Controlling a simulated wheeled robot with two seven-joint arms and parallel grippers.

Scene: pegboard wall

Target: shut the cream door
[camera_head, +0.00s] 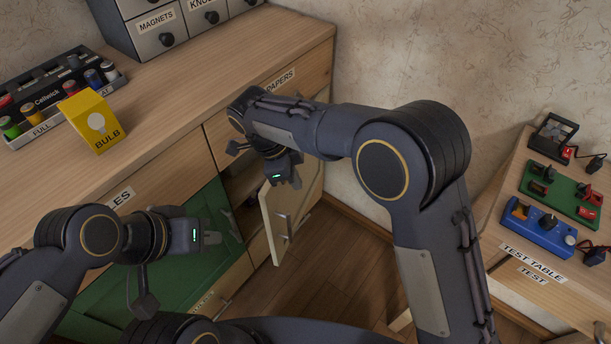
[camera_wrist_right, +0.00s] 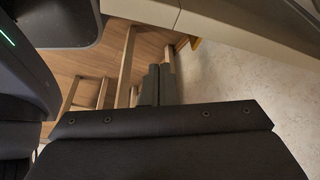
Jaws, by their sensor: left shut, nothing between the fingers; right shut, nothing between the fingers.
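The cream door (camera_head: 272,236) stands open, swung out from the wooden cabinet below the counter, with a metal handle (camera_head: 286,229) on the face in view. Part of the cabinet opening (camera_head: 238,186) shows to its left. My right gripper (camera_head: 287,183) is shut and empty at the door's upper edge; I cannot tell whether it touches. Its closed fingers (camera_wrist_right: 158,84) also show in the right wrist view, where pale panels lie above them. My left gripper (camera_head: 212,238) is shut and empty, in front of the green door (camera_head: 178,268) and left of the cream door.
The wooden counter (camera_head: 190,112) holds a yellow bulb box (camera_head: 93,122), a battery tray (camera_head: 40,130) and grey drawers (camera_head: 160,38). A test table (camera_head: 562,262) with several devices stands at the right. Wooden floor (camera_head: 340,265) lies between.

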